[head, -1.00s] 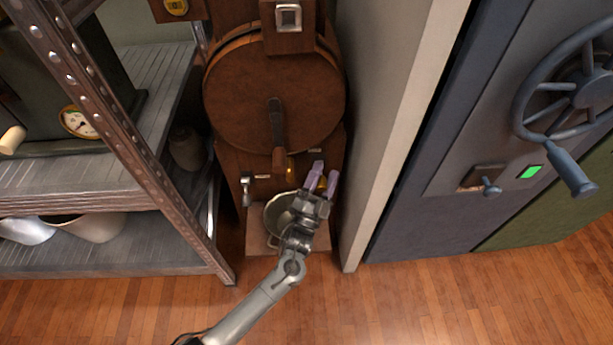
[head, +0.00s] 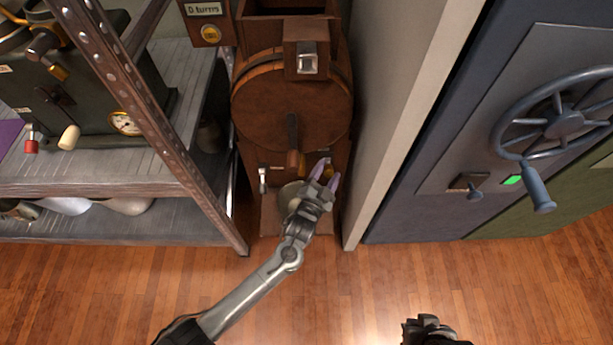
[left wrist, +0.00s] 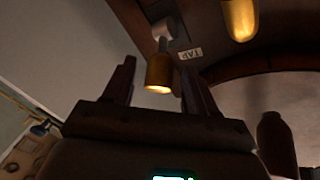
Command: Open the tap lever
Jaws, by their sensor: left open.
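The tap lever (left wrist: 160,72) shows in the left wrist view as a brass-coloured handle on a short grey stem, beside a plate marked TAP (left wrist: 190,53). It hangs between the two fingers of my left gripper (left wrist: 156,75), with gaps visible at its sides. In the head view my left gripper (head: 328,172) is open at the lower right front of the wooden barrel machine (head: 290,108). The gripper mostly hides the lever there. A dark part of my right arm (head: 430,330) shows at the bottom edge; its fingers cannot be made out.
A metal bowl (head: 288,194) stands under the machine, partly hidden by my left gripper. Another lever (head: 263,180) is on the machine's left front. A metal shelf (head: 110,190) stands left; a pale wall (head: 400,110) is close right.

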